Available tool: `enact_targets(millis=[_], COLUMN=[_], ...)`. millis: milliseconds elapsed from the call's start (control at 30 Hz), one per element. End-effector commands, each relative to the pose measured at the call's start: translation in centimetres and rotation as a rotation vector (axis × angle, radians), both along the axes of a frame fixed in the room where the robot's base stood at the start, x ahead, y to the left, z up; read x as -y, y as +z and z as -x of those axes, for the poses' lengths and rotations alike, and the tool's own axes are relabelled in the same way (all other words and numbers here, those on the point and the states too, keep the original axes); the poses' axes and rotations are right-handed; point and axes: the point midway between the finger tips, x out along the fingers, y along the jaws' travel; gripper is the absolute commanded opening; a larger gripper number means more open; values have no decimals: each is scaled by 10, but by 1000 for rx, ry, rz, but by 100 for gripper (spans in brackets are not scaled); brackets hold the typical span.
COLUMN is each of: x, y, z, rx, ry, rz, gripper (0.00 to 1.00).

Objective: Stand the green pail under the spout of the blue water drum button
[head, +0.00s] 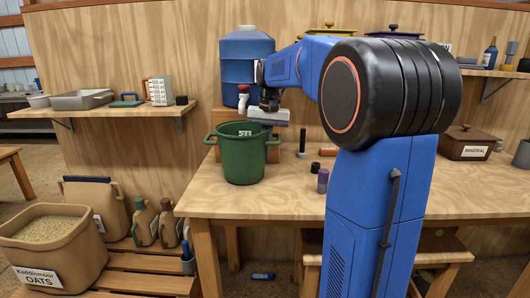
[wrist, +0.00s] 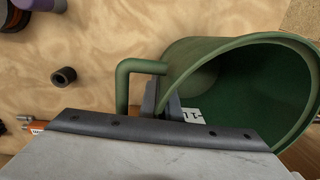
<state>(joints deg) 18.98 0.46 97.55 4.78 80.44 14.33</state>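The green pail (head: 243,155) looks upright at the left end of the table, low in front of the blue water drum. I cannot tell whether its base touches the tabletop. The blue water drum (head: 238,62) stands on a wooden stand; its white spout with a red top (head: 243,97) shows above the pail's far rim. My gripper (head: 268,107) is at the pail's right side. In the wrist view the dark fingers (wrist: 162,100) straddle the wall of the pail (wrist: 250,85), beside its side handle (wrist: 140,67), and look closed on it. The fingertips are partly hidden.
A dark ring (wrist: 63,77) and small cylinders (head: 322,181) lie on the table (head: 280,200) right of the pail. A black upright post (head: 302,142) stands behind them. A shelf (head: 110,112) with trays is at left, and a feed sack (head: 50,245) below.

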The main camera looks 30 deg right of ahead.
Motion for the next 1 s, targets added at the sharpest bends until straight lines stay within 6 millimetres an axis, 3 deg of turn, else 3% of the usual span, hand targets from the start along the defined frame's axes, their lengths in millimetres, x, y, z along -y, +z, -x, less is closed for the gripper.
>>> enact_targets(millis=[367,467,800,1000], x=[0,0,0,2], y=[-4,-4,-2,19], z=[0,0,0,1], rx=[-1,-1,0,2], ry=[0,0,0,0], rz=[-1,-1,0,0], gripper=[0,22,22,22])
